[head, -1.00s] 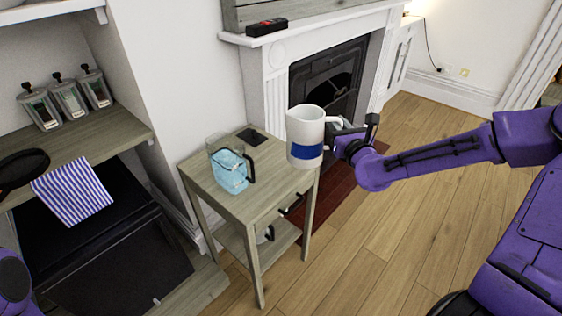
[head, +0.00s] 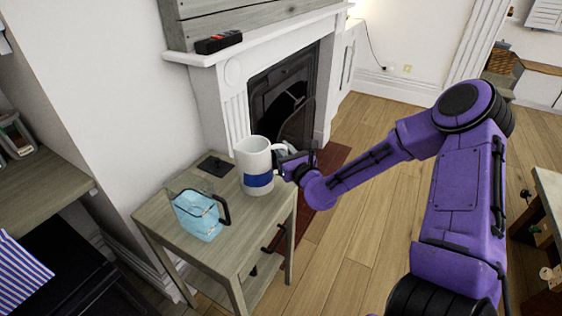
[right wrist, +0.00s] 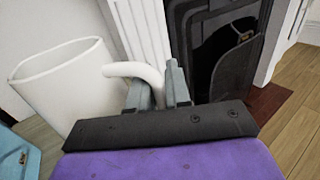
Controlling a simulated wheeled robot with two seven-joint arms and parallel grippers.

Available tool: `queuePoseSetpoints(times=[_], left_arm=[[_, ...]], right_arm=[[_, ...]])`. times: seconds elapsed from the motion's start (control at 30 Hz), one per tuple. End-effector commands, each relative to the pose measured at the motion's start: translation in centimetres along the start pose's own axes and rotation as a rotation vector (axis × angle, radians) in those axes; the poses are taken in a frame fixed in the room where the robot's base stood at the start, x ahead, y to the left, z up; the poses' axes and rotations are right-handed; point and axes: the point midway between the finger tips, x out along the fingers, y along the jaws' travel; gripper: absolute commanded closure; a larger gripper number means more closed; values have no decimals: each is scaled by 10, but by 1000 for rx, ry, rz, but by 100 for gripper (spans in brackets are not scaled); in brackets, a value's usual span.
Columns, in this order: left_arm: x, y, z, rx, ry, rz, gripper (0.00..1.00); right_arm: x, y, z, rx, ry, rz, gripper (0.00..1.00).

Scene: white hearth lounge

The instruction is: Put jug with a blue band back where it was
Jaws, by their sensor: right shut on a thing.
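The white jug with a blue band (head: 256,163) is upright at the right side of the small wooden side table (head: 160,222). My right gripper (head: 284,158) is shut on the jug's handle, to the right of its body. In the right wrist view the jug (right wrist: 62,88) fills the left side, and its handle runs into the gripper (right wrist: 158,92). I cannot tell whether the jug's base touches the tabletop or is just above it. My left gripper is not in view.
A dark flat square (head: 215,165) lies at the table's back. The fireplace (head: 285,95) is behind. Wooden floor (head: 350,235) is open at right.

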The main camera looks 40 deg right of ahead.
Motion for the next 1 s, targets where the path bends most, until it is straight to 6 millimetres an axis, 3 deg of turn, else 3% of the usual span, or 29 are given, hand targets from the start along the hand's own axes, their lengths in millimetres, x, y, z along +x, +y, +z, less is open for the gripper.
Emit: queuePoseSetpoints(times=[0.03, 0.13, 0.5, 0.53, 0.6, 0.93, 1.0], left_arm=[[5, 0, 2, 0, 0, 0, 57], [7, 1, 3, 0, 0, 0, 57], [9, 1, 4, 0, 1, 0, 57], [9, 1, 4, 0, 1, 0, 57], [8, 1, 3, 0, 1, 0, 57], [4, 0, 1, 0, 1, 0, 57], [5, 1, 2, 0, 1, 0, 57]], right_arm=[[0, 0, -12, 1, 1, -1, 100], [0, -1, -22, 1, -1, -3, 100], [-1, -3, -26, 2, -3, -5, 100], [-1, -3, -28, 0, 0, -4, 79], [-1, -3, -26, 0, 0, -4, 57], [-1, -3, -21, -1, 0, -4, 57], [-10, -3, -22, 2, -1, -4, 57]])
